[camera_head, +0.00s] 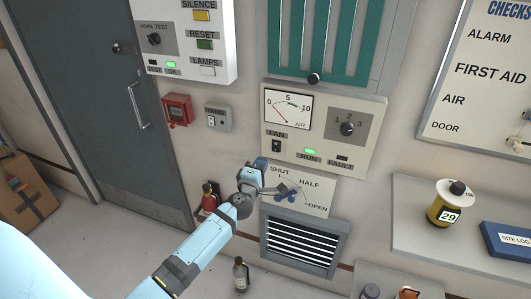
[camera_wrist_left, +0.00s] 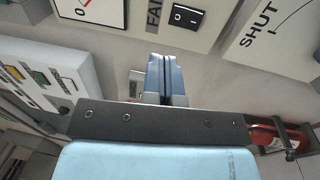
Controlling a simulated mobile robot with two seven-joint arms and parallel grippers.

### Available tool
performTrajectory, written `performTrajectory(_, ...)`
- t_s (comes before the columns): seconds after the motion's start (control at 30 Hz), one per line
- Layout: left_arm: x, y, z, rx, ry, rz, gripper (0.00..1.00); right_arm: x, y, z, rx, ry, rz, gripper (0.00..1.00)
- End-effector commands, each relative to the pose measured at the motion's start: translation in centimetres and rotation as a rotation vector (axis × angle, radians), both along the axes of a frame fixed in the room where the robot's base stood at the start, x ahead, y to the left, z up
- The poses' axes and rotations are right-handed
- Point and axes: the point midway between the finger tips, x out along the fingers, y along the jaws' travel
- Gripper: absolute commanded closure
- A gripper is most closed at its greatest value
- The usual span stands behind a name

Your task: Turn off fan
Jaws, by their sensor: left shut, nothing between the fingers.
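The fan panel (camera_head: 370,141) is a cream box on the wall with an AIR gauge, a dial numbered 1, 2, 3 and a dark rocker fan switch (camera_head: 276,146). The green RUN lamp (camera_head: 309,151) is lit and the FAULT lamp is dark. The switch shows at the top of the left wrist view (camera_wrist_left: 186,17) with I and O marks; I cannot tell which side is pressed. My left gripper (camera_head: 262,162) is shut and empty, just below and left of the switch in the head view. In the wrist view its fingers (camera_wrist_left: 165,75) appear apart from it. My right gripper is not in view.
A damper plate (camera_head: 318,197) marked SHUT, HALF, OPEN is just below the panel, partly behind my gripper. A vent grille (camera_head: 303,244) is under it. A red call box (camera_head: 178,109) and grey switch box (camera_head: 218,118) are left. A shelf (camera_head: 410,240) juts out right.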

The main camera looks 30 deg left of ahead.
Motion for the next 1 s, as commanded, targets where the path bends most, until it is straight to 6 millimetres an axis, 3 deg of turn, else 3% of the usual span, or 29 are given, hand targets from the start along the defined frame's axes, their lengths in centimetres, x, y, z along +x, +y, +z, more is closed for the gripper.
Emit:
performTrajectory(0.1,-1.8,-0.4,0.2,-0.001,0.001,0.000,1.00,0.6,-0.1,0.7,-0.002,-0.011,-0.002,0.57)
performTrajectory(0.23,-2.8,-0.7,0.4,0.000,0.000,0.000,1.00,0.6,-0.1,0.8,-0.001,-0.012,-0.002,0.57)
performTrajectory(0.87,-3.2,-0.7,0.4,0.001,0.000,-0.001,1.00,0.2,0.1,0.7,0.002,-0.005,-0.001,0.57)
performTrajectory(1.0,-4.2,-2.1,-0.4,0.074,0.018,-0.033,1.00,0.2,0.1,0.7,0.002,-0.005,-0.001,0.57)
